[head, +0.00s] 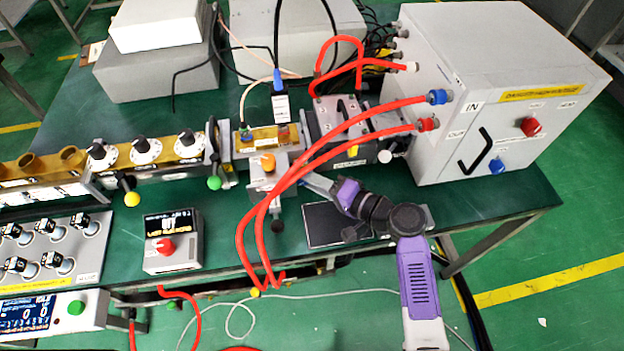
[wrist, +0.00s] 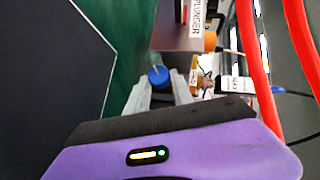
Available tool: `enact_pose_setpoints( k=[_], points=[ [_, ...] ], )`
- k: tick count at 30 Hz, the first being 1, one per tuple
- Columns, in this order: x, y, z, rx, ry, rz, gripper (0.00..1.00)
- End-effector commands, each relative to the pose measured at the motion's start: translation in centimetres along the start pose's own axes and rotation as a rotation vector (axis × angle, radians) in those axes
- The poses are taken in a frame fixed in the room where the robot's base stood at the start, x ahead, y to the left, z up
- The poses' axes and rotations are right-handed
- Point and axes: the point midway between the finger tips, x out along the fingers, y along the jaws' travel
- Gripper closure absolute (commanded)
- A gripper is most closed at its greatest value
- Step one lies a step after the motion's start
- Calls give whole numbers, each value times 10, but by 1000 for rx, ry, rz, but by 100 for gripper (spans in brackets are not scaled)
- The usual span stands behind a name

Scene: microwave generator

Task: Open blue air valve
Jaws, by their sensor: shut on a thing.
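The blue air valve is a small round blue knob (wrist: 158,74) in the wrist view, between my two grey fingertips. My gripper (wrist: 160,90) is shut on it, with one finger on each side. In the head view my gripper (head: 306,179) reaches in from the right, low at the front of the middle equipment. The blue knob is not clearly visible there, behind the fingers. A grey block with a PLUNGER label (wrist: 198,17) and an orange knob (wrist: 210,41) are just beyond it; the orange knob (head: 267,162) also shows in the head view.
Red hoses (head: 330,148) loop close beside my gripper. A dark flat panel (head: 330,224) lies below my arm. A white box (head: 455,130) at right carries red and blue knobs. A small display unit (head: 172,240) stands at left front.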

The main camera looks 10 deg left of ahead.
Motion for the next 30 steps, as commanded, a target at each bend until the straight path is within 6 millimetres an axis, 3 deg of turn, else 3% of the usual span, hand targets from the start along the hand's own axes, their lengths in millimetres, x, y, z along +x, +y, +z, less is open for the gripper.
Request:
enact_pose_setpoints(
  k=[13, 26, 27, 30],
  points=[
    [0, -11, 0, -247, -1, 249, 100],
    [1, -7, 1, -283, 1, 285, 100],
    [1, -7, 1, -283, 1, 285, 68],
    [1, -7, 1, -283, 1, 284, 50]
  ],
)
